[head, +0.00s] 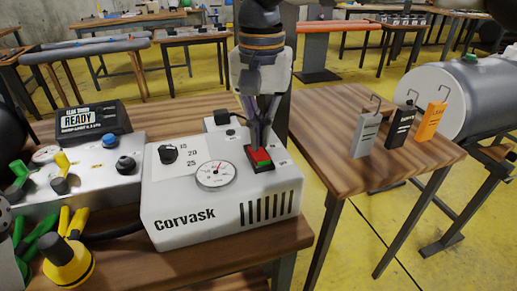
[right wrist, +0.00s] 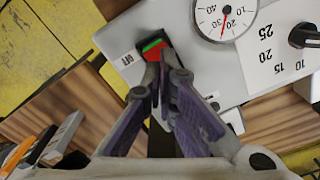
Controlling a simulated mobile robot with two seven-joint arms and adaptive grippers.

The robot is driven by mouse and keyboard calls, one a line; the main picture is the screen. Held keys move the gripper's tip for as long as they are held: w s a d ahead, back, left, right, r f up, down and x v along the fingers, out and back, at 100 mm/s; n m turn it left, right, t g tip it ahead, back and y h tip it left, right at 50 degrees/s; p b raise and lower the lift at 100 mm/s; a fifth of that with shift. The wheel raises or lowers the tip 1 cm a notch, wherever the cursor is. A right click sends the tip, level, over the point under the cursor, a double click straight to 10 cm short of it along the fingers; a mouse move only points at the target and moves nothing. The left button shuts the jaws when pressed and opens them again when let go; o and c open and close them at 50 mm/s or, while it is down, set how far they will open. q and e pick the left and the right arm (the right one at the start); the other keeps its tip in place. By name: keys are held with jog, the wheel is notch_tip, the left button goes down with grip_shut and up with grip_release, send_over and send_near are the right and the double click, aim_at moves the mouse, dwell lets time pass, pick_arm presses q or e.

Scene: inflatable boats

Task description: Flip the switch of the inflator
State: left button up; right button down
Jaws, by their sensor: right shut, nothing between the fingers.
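The inflator (head: 222,190) is a white box marked "Corvask" on the wooden table, with a dial gauge (head: 214,175) on its top. Its switch (head: 260,158) is a red and green rocker in a black frame, right of the gauge. In the right wrist view the switch (right wrist: 152,45) shows its green end, with "OFF" printed beside it. My right gripper (head: 259,146) points down at the switch, fingers shut and empty. In the right wrist view its fingertips (right wrist: 150,82) overlap the red part; I cannot tell whether they touch it. My left gripper is not in view.
A grey control box (head: 95,165) with knobs and a black "READY" display (head: 93,119) stands left of the inflator. Yellow and green fittings (head: 68,255) lie at the front left. Grey, black and orange tags (head: 400,128) stand on the right table, beside a large grey cylinder (head: 470,95).

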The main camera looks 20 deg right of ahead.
aim_at(261, 156)
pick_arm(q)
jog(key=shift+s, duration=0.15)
pick_arm(e)
jog(key=shift+f, duration=1.65)
dwell(0.4)
notch_tip(261, 156, up, 6)
jog(key=shift+f+p, duration=0.1)
jog(key=shift+p, duration=0.35)
jog(key=shift+r, duration=0.7)
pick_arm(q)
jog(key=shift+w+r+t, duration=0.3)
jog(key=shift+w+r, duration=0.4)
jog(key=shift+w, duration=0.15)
